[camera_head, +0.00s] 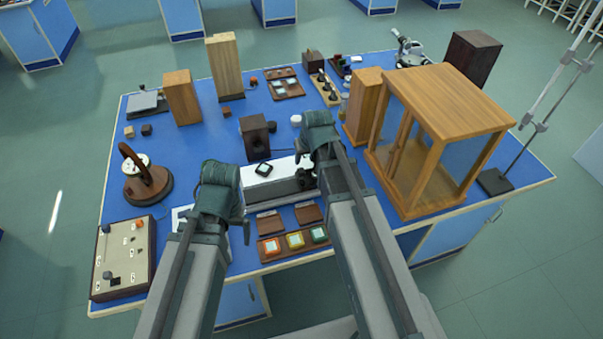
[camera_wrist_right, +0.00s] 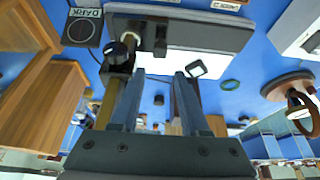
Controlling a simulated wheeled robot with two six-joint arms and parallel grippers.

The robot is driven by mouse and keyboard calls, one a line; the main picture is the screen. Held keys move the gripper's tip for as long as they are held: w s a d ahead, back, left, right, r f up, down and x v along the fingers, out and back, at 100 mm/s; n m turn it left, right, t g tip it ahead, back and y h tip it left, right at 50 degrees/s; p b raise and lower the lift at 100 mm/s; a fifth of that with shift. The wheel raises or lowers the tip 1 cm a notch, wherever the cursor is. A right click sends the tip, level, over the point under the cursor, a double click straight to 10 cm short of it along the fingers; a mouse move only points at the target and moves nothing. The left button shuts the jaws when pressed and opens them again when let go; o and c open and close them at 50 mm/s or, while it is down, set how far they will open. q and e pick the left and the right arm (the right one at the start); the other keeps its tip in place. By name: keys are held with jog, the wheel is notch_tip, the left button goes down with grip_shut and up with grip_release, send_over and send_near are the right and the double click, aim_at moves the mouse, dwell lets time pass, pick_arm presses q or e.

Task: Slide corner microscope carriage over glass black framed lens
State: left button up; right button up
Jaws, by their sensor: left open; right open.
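A white rail bench (camera_head: 285,187) stands near the front middle of the blue table. The dark microscope carriage (camera_head: 306,176) is at its right end, partly hidden by my right arm; it also shows in the right wrist view (camera_wrist_right: 121,50). A small black-framed glass lens (camera_head: 264,169) lies flat on the bench top, left of the carriage. It shows in the right wrist view (camera_wrist_right: 197,68). My right gripper (camera_wrist_right: 158,80) is open with nothing seen held; one finger overlaps the carriage post, contact unclear. My left gripper (camera_head: 216,200) is open, left of the bench, its fingertips mostly hidden.
A wooden glass-sided case (camera_head: 447,100) stands to the right of my right arm. A dark box with a round opening (camera_head: 256,137) stands behind the bench. Trays with coloured blocks (camera_head: 293,243) lie in front. A control box (camera_head: 123,258) is at the front left.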

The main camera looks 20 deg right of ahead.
aim_at(301, 170)
jog(key=b+x, duration=0.8)
jog(key=x, duration=0.2)
jog(key=shift+f, duration=0.2)
grip_shut()
dwell(1.1)
